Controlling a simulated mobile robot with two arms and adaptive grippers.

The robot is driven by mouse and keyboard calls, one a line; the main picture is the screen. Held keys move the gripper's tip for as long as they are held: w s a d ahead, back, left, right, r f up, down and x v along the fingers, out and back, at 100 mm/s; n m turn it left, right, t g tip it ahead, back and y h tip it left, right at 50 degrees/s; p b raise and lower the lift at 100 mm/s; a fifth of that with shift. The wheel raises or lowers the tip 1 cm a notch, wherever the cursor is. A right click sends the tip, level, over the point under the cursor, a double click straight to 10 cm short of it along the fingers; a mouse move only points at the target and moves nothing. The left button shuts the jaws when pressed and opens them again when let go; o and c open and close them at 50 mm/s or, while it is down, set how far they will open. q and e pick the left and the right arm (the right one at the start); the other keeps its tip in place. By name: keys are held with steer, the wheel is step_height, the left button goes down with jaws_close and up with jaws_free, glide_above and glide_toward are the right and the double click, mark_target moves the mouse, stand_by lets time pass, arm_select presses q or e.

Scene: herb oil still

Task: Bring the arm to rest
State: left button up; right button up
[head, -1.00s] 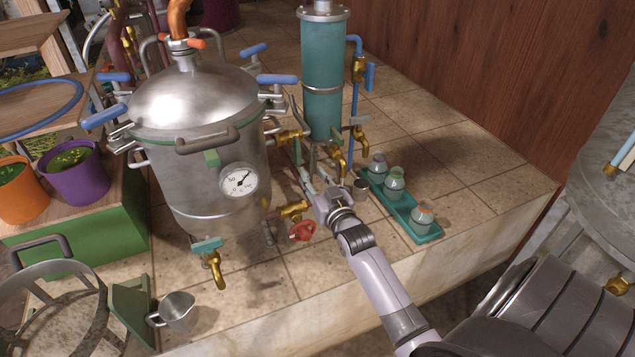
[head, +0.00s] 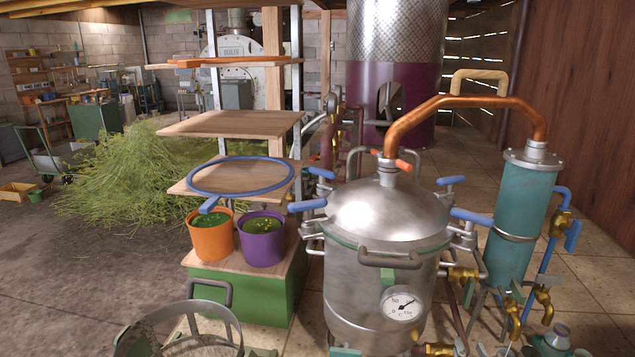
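Only a small grey part of my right gripper (head: 492,349) shows at the bottom edge of the head view, right of the still pot (head: 375,275). It is beside the pipes and brass valves below the teal condenser (head: 522,225). The rest of this gripper and its arm are cut off by the frame, so I cannot tell its opening or whether it holds anything. My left gripper and arm are out of view.
A copper pipe (head: 450,104) joins the pot lid to the condenser. A jar (head: 557,337) stands at the bottom right. Orange (head: 211,242) and purple (head: 262,249) buckets stand on a green-sided bench. A metal basket (head: 185,325) is at the lower left. Open floor lies left.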

steer(key=s+a+f+n+g+y, duration=0.2)
steer(key=s+a+f+g, duration=0.4)
steer(key=s+a, duration=0.45)
steer(key=s+a+f+n+g+y, duration=0.1)
steer(key=s+a+g, duration=0.2)
steer(key=s, duration=0.6)
steer(key=s+a+f+n+g, duration=0.1)
steer(key=s+a+f+g, duration=0.2)
steer(key=s, duration=0.6)
step_height(320, 180, down, 24)
steer(key=s+g, duration=0.1)
steer(key=g, duration=0.1)
steer(key=s+d+f, duration=0.3)
steer(key=s+f, duration=1.2)
steer(key=s, duration=0.1)
steer(key=shift+s+f+n+g, duration=0.15)
steer(key=shift+f+n+g, duration=0.15)
steer(key=shift+f+g, duration=0.1)
